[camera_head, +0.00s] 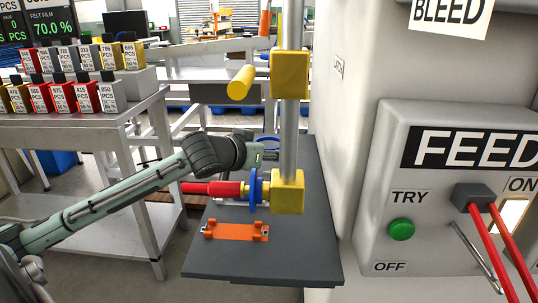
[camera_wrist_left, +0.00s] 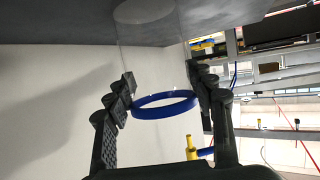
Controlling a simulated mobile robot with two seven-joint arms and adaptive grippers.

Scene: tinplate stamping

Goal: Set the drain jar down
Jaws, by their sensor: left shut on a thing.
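The drain jar (camera_wrist_left: 165,98) looks clear, with a blue rim, and sits between the fingers of my left gripper (camera_wrist_left: 160,78) in the left wrist view. Its clear wall and round end show faintly against a dark grey surface. In the head view my left gripper (camera_head: 270,151) is beside the upright grey pipe, above the dark grey shelf (camera_head: 225,262). A blue arc of the rim (camera_head: 269,138) shows behind it; most of the jar is hidden there. I cannot tell whether the jar touches the shelf. My right gripper is not in view.
Below my gripper are a yellow fitting (camera_head: 289,191), a blue ring (camera_head: 256,190) and a red handle (camera_head: 212,188). An orange bracket (camera_head: 236,231) is on the shelf. The feed panel (camera_head: 440,180) stands right. The shelf's front is clear.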

